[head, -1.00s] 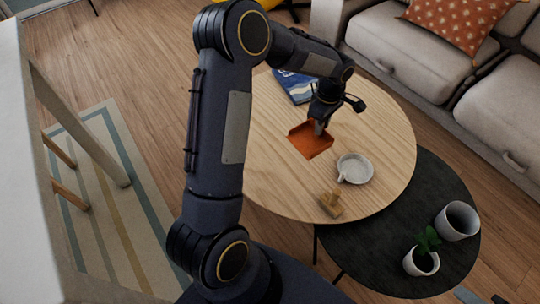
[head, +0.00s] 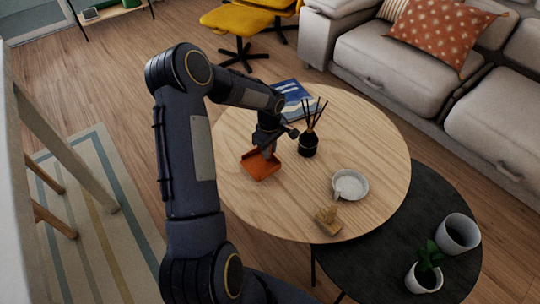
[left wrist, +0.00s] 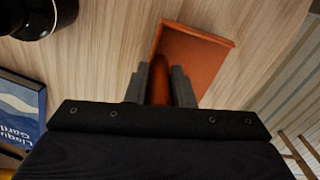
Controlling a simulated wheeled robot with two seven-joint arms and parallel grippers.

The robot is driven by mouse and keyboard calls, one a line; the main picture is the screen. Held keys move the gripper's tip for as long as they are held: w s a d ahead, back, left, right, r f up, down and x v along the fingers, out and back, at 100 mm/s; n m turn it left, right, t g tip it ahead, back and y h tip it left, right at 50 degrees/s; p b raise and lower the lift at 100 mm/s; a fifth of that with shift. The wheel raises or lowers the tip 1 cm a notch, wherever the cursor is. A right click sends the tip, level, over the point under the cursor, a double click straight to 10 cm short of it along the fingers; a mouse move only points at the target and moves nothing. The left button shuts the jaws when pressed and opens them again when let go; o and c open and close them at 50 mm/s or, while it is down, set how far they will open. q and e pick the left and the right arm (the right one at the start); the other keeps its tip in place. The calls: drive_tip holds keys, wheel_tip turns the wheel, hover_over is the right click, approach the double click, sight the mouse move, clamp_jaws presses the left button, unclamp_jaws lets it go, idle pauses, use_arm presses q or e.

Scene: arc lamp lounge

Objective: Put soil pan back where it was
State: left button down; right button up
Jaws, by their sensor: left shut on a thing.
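The soil pan is an orange open scoop (head: 261,165) at the left part of the round wooden table (head: 367,135). My left gripper (head: 267,150) is shut on it. In the left wrist view the two fingers (left wrist: 161,84) close around the pan's rounded handle, and the pan's flat tray (left wrist: 196,56) extends beyond them. I cannot tell whether the pan touches the tabletop or hangs just above it. My right gripper is not in view.
A black reed diffuser (head: 308,143) stands close right of the pan. A blue book (head: 293,96) lies behind. A white dish (head: 349,186) and a small wooden item (head: 328,221) are nearer. A dark lower table (head: 390,262) holds a potted plant (head: 425,270) and white pot (head: 457,233).

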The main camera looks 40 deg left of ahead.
sight(270, 160)
use_arm(q)
drive_tip(key=shift+f, duration=1.45)
drive_tip(key=shift+f+b, duration=0.15)
drive_tip(key=shift+b, duration=0.2)
drive_tip(key=c, duration=1.3)
unclamp_jaws()
drive_tip(key=shift+o, duration=0.2)
drive_tip(key=shift+r+p, duration=0.3)
drive_tip(key=shift+r, duration=0.1)
wheel_tip(270, 160, up, 12)
drive_tip(key=shift+f+p, duration=0.2)
drive_tip(key=shift+p, duration=0.95)
